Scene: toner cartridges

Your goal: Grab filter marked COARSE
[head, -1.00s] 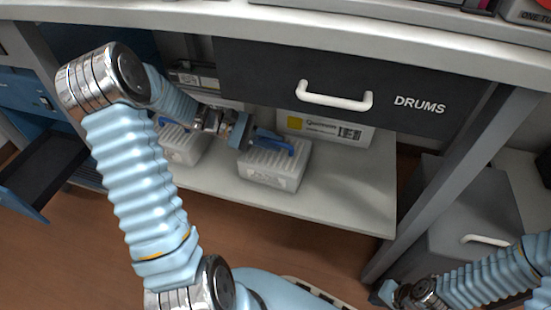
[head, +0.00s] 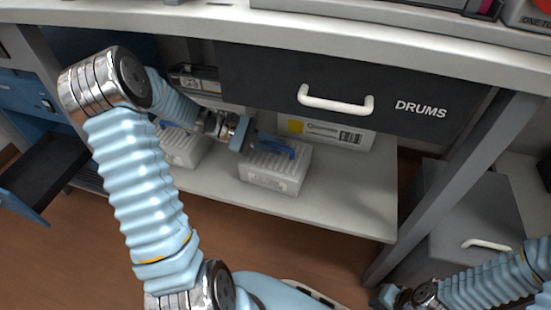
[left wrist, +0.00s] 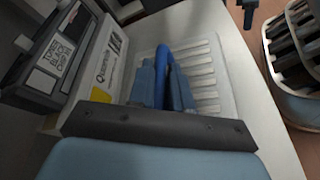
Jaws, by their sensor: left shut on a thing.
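A white ribbed filter (head: 274,172) with a blue handle (head: 279,149) sits on the shelf under the drawer. My left gripper (head: 258,142) is at the handle, above the filter's top. In the left wrist view, my left gripper (left wrist: 166,78) is shut on the blue handle, with the filter's ribbed top (left wrist: 205,70) behind it. A second white filter (head: 184,149) with a blue handle stands to the left, partly hidden by my arm. I cannot read a COARSE mark on either filter. My right gripper (head: 392,297) is low at the right, and its jaws are unclear.
A box with a yellow patch (head: 345,136) stands behind the gripped filter. The drawer marked DRUMS (head: 420,109) hangs above. The shelf (head: 345,200) is clear to the right, up to a grey table leg (head: 440,190). A grey cabinet (head: 480,205) stands beyond.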

